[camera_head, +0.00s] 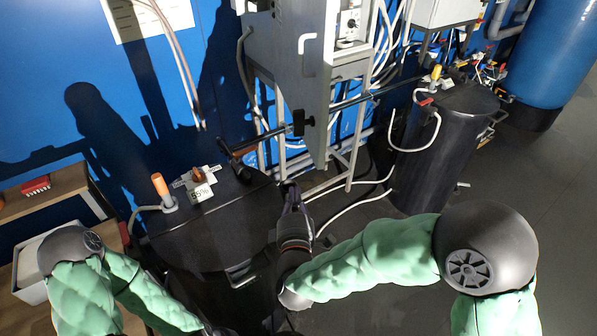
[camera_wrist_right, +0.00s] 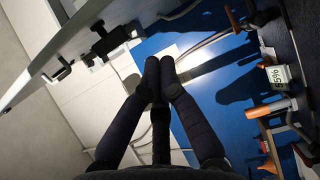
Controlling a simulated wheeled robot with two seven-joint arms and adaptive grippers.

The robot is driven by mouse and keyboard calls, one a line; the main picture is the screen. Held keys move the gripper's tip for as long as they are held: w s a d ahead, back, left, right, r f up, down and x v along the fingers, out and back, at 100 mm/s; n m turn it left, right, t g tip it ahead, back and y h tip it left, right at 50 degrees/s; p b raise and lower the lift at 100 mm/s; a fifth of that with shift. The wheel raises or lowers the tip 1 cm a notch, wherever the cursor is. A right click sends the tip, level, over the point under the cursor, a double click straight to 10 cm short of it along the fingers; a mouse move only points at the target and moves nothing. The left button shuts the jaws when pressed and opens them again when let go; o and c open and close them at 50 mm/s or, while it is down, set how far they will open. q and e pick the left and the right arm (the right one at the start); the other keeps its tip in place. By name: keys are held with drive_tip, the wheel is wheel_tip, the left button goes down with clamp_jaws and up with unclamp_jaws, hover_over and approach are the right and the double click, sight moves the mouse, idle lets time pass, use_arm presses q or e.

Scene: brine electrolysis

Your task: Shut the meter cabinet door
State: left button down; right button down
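The meter cabinet door (camera_head: 303,85) is a tall grey panel with a pale handle (camera_head: 307,43), in the upper middle of the head view. It stands open, swung out toward me; a white meter (camera_head: 350,24) shows inside the cabinet to its right. My right gripper (camera_head: 291,187) is below the door, apart from it, pointing up. In the right wrist view its fingertips (camera_wrist_right: 159,66) meet with nothing between them. A grey panel (camera_wrist_right: 62,42) with a dark handle (camera_wrist_right: 59,72) crosses the upper left there. My left arm is at lower left; its gripper is out of sight.
A black tank (camera_head: 215,235) with an orange-handled valve (camera_head: 162,188) stands left of my right gripper. Another black tank (camera_head: 440,150) stands to the right. A dark pipe (camera_head: 355,99) crosses behind the door's lower part. White hoses hang around the stand.

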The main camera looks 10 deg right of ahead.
drive_tip(key=w+d+b, duration=0.2)
drive_tip(key=w+d, duration=0.4)
drive_tip(key=w, duration=0.3)
drive_tip(key=shift+w+b, duration=0.3)
drive_tip(key=shift+w, duration=0.05)
drive_tip(key=shift+d, duration=0.1)
